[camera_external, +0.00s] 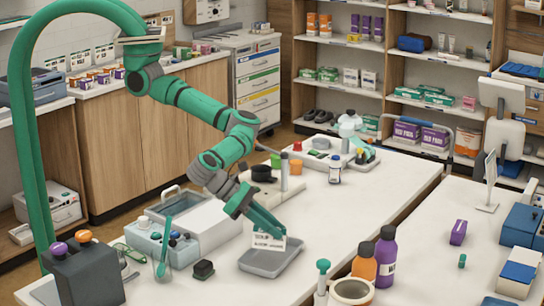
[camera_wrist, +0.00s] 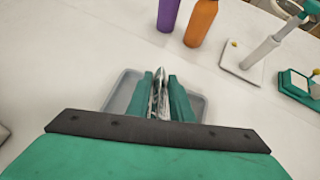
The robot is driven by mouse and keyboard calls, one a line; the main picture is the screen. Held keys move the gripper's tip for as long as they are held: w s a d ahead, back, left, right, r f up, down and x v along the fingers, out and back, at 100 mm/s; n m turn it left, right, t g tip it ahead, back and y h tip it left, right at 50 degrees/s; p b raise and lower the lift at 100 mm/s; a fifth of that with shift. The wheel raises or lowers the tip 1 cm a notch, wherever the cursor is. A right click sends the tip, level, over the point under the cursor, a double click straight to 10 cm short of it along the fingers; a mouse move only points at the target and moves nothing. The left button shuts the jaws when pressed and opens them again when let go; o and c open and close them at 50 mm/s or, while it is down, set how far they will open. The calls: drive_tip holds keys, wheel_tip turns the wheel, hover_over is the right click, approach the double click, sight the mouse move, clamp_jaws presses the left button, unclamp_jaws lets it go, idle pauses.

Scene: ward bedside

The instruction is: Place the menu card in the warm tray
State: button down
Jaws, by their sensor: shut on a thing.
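The menu card (camera_external: 268,242), white with dark print, is held upright in my gripper (camera_external: 277,233). In the wrist view the card (camera_wrist: 158,95) shows edge-on between the two green fingers (camera_wrist: 161,90). A shallow grey tray (camera_external: 262,272), which looks like the warm tray, lies on the white table right below the card. The tray's sides (camera_wrist: 121,94) also show left and right of the fingers in the wrist view. I cannot tell whether the card's lower edge touches the tray floor.
A small black item (camera_external: 203,270) and a glass with a green stirrer (camera_external: 162,268) stand left of the tray. An orange bottle (camera_external: 364,263) and a purple bottle (camera_external: 385,258) stand to its right.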

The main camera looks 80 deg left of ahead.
sight(275, 240)
drive_tip(key=shift+w+d+f, duration=0.2)
drive_tip(key=shift+d+f, duration=0.05)
drive_tip(key=shift+f, duration=1.65)
drive_tip(key=shift+f, duration=0.15)
drive_tip(key=c, duration=1.6)
unclamp_jaws()
drive_tip(key=shift+o, duration=0.2)
drive_tip(key=v, duration=1.2)
drive_tip(key=shift+r, duration=0.2)
drive_tip(key=shift+d, duration=0.1)
